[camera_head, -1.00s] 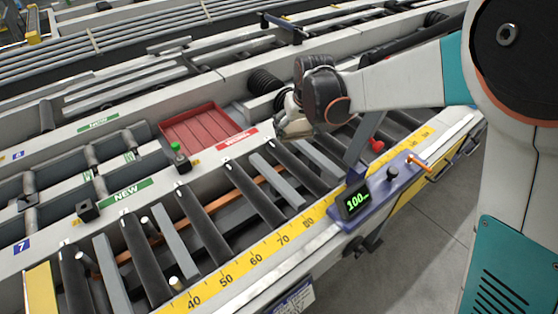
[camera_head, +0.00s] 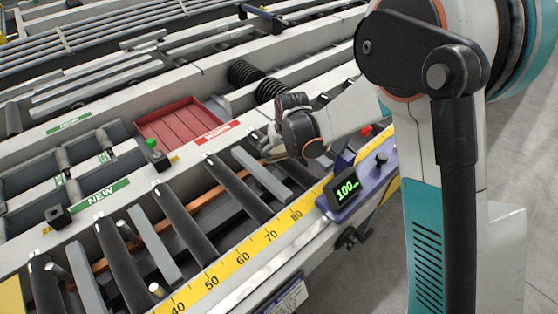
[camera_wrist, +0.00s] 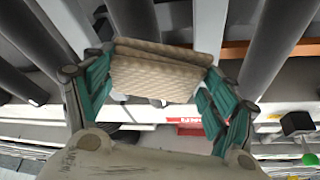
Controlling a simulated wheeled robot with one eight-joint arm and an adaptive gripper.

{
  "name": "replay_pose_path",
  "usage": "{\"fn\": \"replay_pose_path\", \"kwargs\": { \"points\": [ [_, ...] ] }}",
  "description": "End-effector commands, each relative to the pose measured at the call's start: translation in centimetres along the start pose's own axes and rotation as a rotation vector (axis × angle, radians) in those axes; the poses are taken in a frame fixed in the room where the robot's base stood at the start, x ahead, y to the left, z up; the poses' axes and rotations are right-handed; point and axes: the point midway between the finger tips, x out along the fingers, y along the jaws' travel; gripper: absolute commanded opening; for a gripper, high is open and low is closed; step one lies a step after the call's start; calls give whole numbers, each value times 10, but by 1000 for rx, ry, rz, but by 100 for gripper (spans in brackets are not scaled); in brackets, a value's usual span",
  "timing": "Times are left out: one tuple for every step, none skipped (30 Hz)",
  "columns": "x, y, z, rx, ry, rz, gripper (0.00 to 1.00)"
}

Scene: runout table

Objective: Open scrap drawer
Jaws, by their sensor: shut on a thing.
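A red ribbed tray (camera_head: 183,122) is set in the back rail in the head view, behind a red label (camera_head: 217,133) whose words I cannot read. No part is clearly marked as the scrap drawer. My gripper (camera_head: 268,143) is just right of the label, low over the rollers at the rail's front edge.
A green button on a black box (camera_head: 154,150) stands by the tray. A black box (camera_head: 59,216) is farther left. Dark rollers (camera_head: 185,222) fill the table, edged by a yellow scale (camera_head: 243,256). A display reading 100 (camera_head: 346,190) stands on the front rail. Grey floor is clear at front right.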

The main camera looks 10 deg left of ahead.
Motion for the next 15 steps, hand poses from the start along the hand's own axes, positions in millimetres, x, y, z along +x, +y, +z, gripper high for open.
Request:
{"fn": "replay_pose_path", "kwargs": {
  "points": [
    [2, 0, 1, 0, 0, 0, 55],
    [4, 0, 2, 0, 0, 0, 55],
    [7, 0, 3, 0, 0, 0, 55],
    [10, 0, 4, 0, 0, 0, 55],
    [14, 0, 5, 0, 0, 0, 55],
    [20, 0, 8, 0, 0, 0, 55],
    [24, 0, 10, 0, 0, 0, 55],
    [28, 0, 11, 0, 0, 0, 55],
    [34, 0, 14, 0, 0, 0, 55],
    [37, 0, 15, 0, 0, 0, 55],
    [40, 0, 16, 0, 0, 0, 55],
    [41, 0, 17, 0, 0, 0, 55],
    [41, 0, 17, 0, 0, 0, 55],
    [41, 0, 17, 0, 0, 0, 55],
    [40, 0, 17, 0, 0, 0, 55]
  ]
}}
